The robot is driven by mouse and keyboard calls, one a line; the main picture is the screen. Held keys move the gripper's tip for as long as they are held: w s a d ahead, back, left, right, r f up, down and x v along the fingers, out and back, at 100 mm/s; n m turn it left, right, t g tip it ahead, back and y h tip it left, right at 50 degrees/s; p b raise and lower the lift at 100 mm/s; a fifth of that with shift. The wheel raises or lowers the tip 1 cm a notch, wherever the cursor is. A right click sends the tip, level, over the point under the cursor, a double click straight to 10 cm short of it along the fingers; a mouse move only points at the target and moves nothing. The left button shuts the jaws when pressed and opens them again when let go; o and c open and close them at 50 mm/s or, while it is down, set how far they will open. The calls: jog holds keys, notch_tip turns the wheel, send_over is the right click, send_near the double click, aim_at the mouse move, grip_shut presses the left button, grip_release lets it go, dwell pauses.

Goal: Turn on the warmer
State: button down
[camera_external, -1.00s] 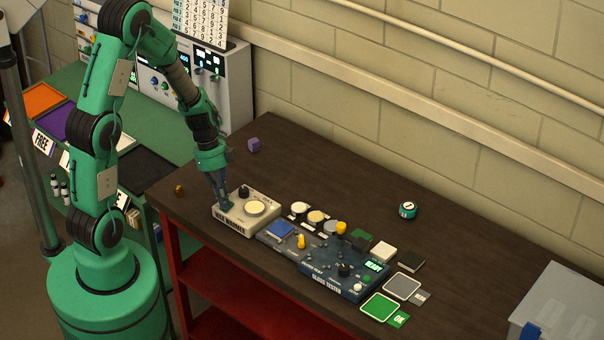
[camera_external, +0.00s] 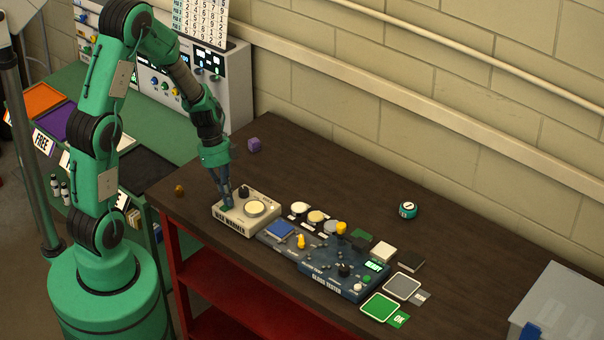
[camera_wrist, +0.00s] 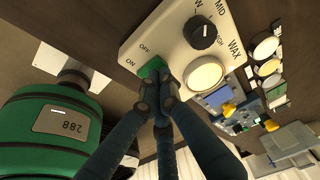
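The wax warmer (camera_external: 262,222) is a cream box near the left end of the dark bench. It has a black knob (camera_wrist: 203,32) and a round pale-yellow pot (camera_wrist: 205,76), which shows in the wrist view. A green switch (camera_wrist: 152,67) sits at its end beside the printed words OFF and ON. My gripper (camera_external: 228,206) is over that end of the warmer. In the wrist view its fingertips (camera_wrist: 160,85) are together with nothing between them, right at the switch and partly covering it. I cannot tell whether they touch it or which way it is tipped.
A blue gloss tester (camera_external: 325,285) and several small round pots stand right of the warmer. A teal round object (camera_external: 408,210) is farther right. The bench's back is mostly clear.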

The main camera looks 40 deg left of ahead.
jog(key=shift+r, duration=0.15)
jog(key=shift+s+r, duration=0.1)
jog(key=shift+r, duration=0.7)
jog(key=s+p+v, duration=0.2)
jog(key=v, duration=0.9)
jog(key=shift+s+d+r, duration=0.2)
jog(key=shift+s+r, duration=0.1)
jog(key=shift+r, duration=0.2)
jog(key=s+d+r+n+t+y+b, duration=0.1)
jog(key=s+r+n+t+y+b, duration=0.2)
jog(key=s+r+n, duration=1.2)
notch_tip(320, 180, up, 4)
jog(key=n+t, duration=0.3)
jog(key=shift+s+d+f+b, duration=0.15)
jog(key=shift+s+d+b, duration=0.1)
jog(key=shift+s+b, duration=0.1)
